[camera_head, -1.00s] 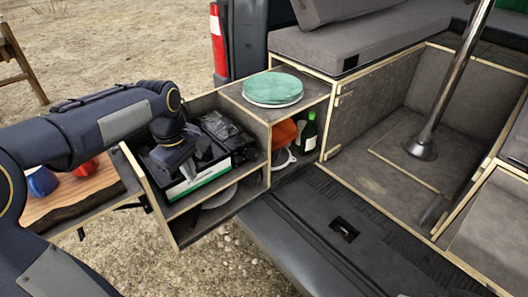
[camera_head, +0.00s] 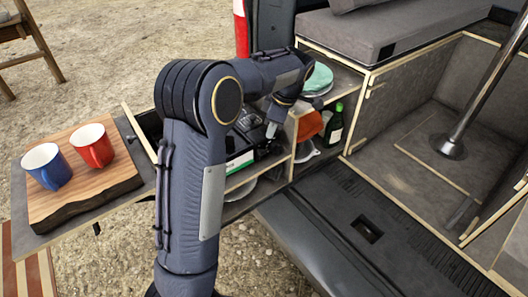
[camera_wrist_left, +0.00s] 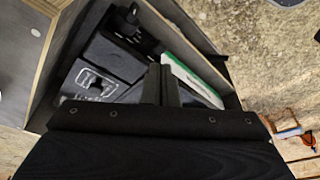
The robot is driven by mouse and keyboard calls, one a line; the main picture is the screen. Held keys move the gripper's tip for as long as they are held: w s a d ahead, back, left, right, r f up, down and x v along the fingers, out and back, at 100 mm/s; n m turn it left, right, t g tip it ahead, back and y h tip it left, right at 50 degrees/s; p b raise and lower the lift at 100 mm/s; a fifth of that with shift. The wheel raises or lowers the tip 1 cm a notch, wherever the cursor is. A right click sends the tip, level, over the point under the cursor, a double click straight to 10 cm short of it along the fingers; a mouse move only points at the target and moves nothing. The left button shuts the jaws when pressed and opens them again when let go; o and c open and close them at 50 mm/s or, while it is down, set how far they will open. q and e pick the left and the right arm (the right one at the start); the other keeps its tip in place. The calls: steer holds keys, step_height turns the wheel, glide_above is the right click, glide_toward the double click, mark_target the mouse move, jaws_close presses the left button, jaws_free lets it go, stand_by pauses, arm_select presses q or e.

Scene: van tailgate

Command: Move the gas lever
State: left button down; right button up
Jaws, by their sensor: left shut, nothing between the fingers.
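The dark gas stove (camera_head: 249,121) sits in the pull-out drawer and is partly hidden behind my left arm. In the left wrist view the dark stove body (camera_wrist_left: 116,60) fills the drawer's middle. I cannot single out the gas lever. My left gripper (camera_head: 270,131) points down over the right part of the drawer. In the left wrist view its fingers (camera_wrist_left: 161,84) are together and empty, close beside a white and green box (camera_wrist_left: 193,75). I cannot tell whether they touch anything. My right gripper is in neither view.
A blue mug (camera_head: 47,166) and a red mug (camera_head: 93,146) stand on a wooden board (camera_head: 85,192) at the left. A green bottle (camera_head: 333,125) stands in the open shelf. The tailgate (camera_head: 345,215) is clear.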

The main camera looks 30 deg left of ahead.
mark_target(264, 152)
arm_select(q)
steer(key=shift+f, duration=0.1)
steer(key=b+x, duration=0.6)
steer(key=x, duration=0.1)
stand_by(0.4)
steer(key=shift+b+x, duration=0.65)
steer(key=shift+x, duration=0.2)
steer(key=shift+d, duration=0.2)
steer(key=d+p, duration=0.1)
steer(key=w+d+r, duration=0.1)
steer(key=shift+d+r+p, duration=0.1)
steer(key=shift+d+p, duration=0.25)
steer(key=shift+d, duration=0.05)
